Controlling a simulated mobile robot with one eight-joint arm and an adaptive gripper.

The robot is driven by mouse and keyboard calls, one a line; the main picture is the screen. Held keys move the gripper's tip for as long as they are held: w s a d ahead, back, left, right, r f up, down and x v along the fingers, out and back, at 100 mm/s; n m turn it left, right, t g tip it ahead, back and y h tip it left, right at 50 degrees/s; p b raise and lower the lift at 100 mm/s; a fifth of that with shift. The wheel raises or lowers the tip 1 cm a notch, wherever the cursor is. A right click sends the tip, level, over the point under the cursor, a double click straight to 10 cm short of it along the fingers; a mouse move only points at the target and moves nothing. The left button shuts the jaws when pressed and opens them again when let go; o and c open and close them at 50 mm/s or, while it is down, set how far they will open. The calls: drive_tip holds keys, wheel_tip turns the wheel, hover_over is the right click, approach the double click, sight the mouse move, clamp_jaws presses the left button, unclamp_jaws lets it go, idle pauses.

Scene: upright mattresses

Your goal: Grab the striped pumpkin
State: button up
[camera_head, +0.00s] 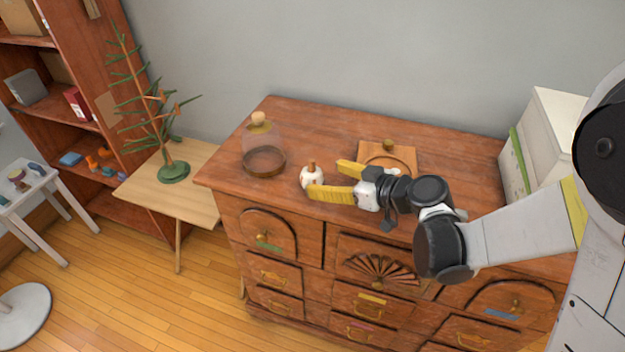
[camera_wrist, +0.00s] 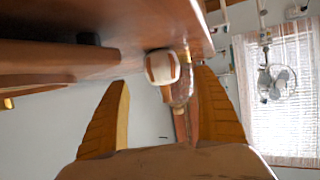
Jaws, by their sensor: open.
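The striped pumpkin (camera_head: 311,177) is small and white with a brown stem. It sits on top of the wooden dresser (camera_head: 310,122), near its front left part. In the wrist view the pumpkin (camera_wrist: 162,67) shows white with brownish stripes, ahead of and between my fingers. My gripper (camera_head: 330,180) has yellow fingers and is open. Its fingers point left toward the pumpkin, with the fingertips close to it. In the wrist view my gripper (camera_wrist: 165,100) has nothing between its fingers close to the palm. I cannot tell whether the nearer finger touches the pumpkin.
A glass jar with a cork (camera_head: 264,150) stands left of the pumpkin on the dresser. A square wooden piece with a dark knob (camera_head: 402,155) lies behind my gripper. A small green tree (camera_head: 174,172) stands on a side table to the left. The dresser's back middle is clear.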

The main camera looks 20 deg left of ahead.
sight(320, 179)
drive_tip(key=b+x, duration=0.1)
drive_tip(key=x, duration=0.1)
drive_tip(key=b+x, duration=0.1)
drive_tip(key=x, duration=0.2)
drive_tip(key=shift+s+a+f, duration=0.15)
drive_tip(key=shift+a+f, duration=0.05)
drive_tip(key=shift+f, duration=0.2)
drive_tip(key=shift+d+r, duration=0.1)
drive_tip(key=shift+c, duration=0.3)
drive_tip(key=c, duration=1.4)
